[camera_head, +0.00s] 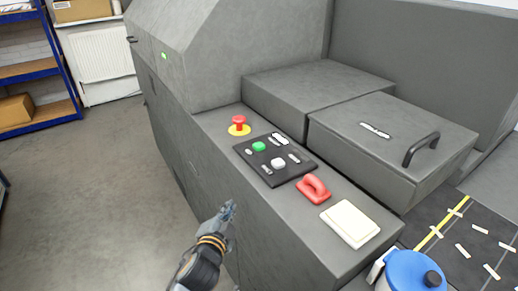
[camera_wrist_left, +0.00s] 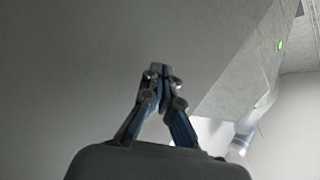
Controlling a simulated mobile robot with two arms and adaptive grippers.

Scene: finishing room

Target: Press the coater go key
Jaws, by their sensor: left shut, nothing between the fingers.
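The coater is a large grey machine (camera_head: 225,150) with a sloped hood. Its ledge carries a black key panel (camera_head: 293,175) with a green key (camera_head: 259,146), a white key (camera_head: 278,163) and small labels. Which key is the go key I cannot read. My left gripper (camera_head: 230,206) is shut and empty, in front of the machine's front side, below and left of the panel in the picture. In the left wrist view the shut fingers (camera_wrist_left: 160,72) point towards a plain grey surface. The panel does not show there. My right gripper is not in view.
A red emergency button on a yellow base (camera_head: 239,125) stands behind the panel. A red handle (camera_head: 314,188) and a cream pad (camera_head: 350,223) lie in front of it. A blue-lidded container (camera_head: 412,271) is at the lower right. The floor at left is free.

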